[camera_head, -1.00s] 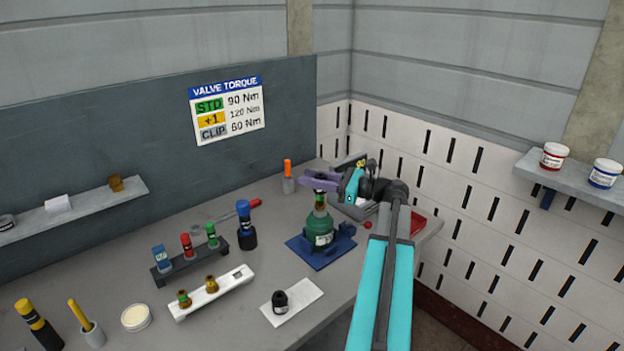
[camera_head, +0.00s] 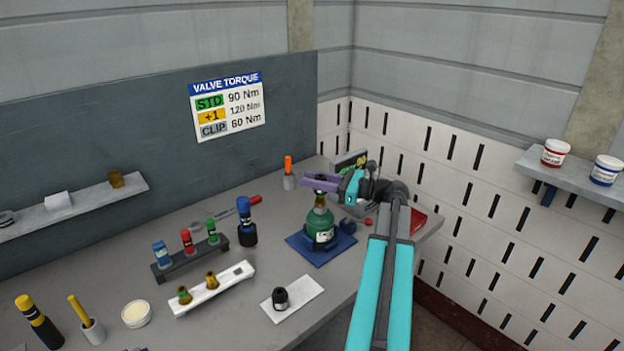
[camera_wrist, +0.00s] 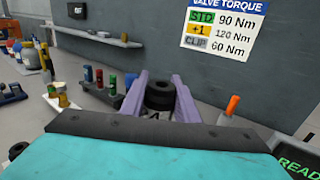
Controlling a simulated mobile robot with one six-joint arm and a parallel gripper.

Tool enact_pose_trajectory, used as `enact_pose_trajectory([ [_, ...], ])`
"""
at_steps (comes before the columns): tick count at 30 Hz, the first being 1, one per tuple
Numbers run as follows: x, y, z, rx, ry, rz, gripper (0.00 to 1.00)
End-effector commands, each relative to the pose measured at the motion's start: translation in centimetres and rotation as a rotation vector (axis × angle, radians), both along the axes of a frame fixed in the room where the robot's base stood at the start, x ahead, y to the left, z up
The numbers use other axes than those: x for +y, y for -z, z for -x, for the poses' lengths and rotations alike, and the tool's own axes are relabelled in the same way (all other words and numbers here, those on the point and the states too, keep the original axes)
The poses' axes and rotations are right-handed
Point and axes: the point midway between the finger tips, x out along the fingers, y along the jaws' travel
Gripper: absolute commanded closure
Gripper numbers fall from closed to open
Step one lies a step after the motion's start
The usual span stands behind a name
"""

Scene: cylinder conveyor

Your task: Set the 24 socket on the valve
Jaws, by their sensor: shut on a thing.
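My gripper (camera_head: 318,182) is shut on a black, ring-shaped socket (camera_wrist: 160,92), held between its purple fingers. In the head view it is directly above the brass valve (camera_head: 320,202) on top of a green cylinder (camera_head: 320,230). The cylinder stands upright on a blue base (camera_head: 312,254). The fingers hide part of the join, so I cannot tell whether the socket sits on the valve or just above it. No size number is readable on the held socket.
Left of the cylinder are a dark rack (camera_head: 190,261) of coloured sockets, a white rack (camera_head: 215,289) with brass pieces, and a white tray (camera_head: 305,291) with a black part on it. An orange-handled tool (camera_head: 288,166) stands behind. A display (camera_wrist: 297,160) reads READ, cut off.

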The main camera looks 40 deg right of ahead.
Motion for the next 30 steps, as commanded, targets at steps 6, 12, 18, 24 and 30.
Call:
enact_pose_trajectory([
  [6,0.0,0.4,0.0,-0.001,0.000,0.000,0.97],
  [12,0.0,0.7,0.0,-0.001,0.000,0.000,0.97],
  [18,0.0,1.0,0.0,-0.001,0.000,0.000,0.97],
  [24,0.0,1.4,0.0,-0.001,0.000,0.000,0.97],
  [30,0.0,1.7,0.0,-0.001,0.000,0.000,0.97],
])
